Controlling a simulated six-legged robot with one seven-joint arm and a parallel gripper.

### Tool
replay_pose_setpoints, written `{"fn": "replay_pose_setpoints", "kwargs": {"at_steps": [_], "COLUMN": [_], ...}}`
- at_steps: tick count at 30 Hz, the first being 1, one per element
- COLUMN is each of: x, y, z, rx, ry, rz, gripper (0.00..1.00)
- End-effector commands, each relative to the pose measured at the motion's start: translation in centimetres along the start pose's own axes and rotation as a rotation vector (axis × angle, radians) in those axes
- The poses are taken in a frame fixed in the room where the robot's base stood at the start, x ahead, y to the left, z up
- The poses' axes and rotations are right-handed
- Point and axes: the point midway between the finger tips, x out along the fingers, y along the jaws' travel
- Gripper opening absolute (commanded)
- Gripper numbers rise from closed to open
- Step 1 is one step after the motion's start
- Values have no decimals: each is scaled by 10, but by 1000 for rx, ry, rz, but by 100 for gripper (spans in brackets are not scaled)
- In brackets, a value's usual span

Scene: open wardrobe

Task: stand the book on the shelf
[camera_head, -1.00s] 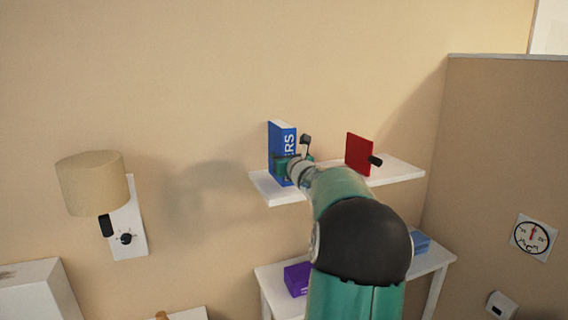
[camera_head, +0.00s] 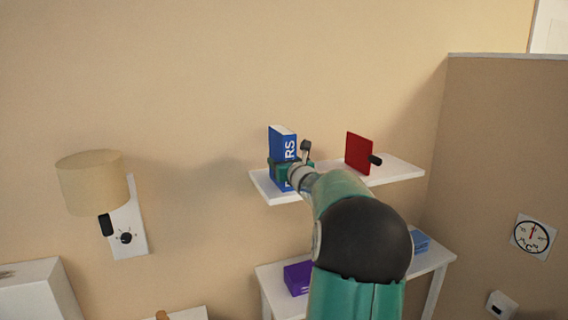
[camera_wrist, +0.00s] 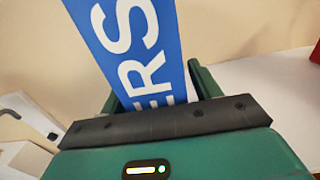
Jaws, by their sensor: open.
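The blue book (camera_head: 283,143) with white lettering stands upright at the left end of the white wall shelf (camera_head: 395,172). Its lower end looks to be on the shelf, partly hidden by my gripper (camera_head: 284,170). In the wrist view the blue book (camera_wrist: 135,40) rises between the green fingers of my gripper (camera_wrist: 155,88), tilted in the picture. My gripper is open around the book; whether a finger touches it I cannot tell.
A red panel (camera_head: 357,153) with a black knob stands on the shelf to the right. Below, a white table (camera_head: 267,273) carries a purple box (camera_head: 297,278) and blue items (camera_head: 420,241). A lamp (camera_head: 92,182) is on the wall at left. The shelf between book and red panel looks mostly free.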

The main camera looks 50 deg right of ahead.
Motion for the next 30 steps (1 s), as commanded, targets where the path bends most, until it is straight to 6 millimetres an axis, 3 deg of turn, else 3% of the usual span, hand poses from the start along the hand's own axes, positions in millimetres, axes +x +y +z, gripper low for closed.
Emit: {"fn": "replay_pose_setpoints", "kwargs": {"at_steps": [5, 18, 23, 30], "x": [-22, -107, -119, -120], "y": [0, 0, 0, 5], "z": [1, 0, 0, 0], "rx": [-2, -2, -1, -11], "ry": [0, 0, -1, 2], "rz": [-1, -1, 0, 10], "gripper": [63, 63, 63, 63]}}
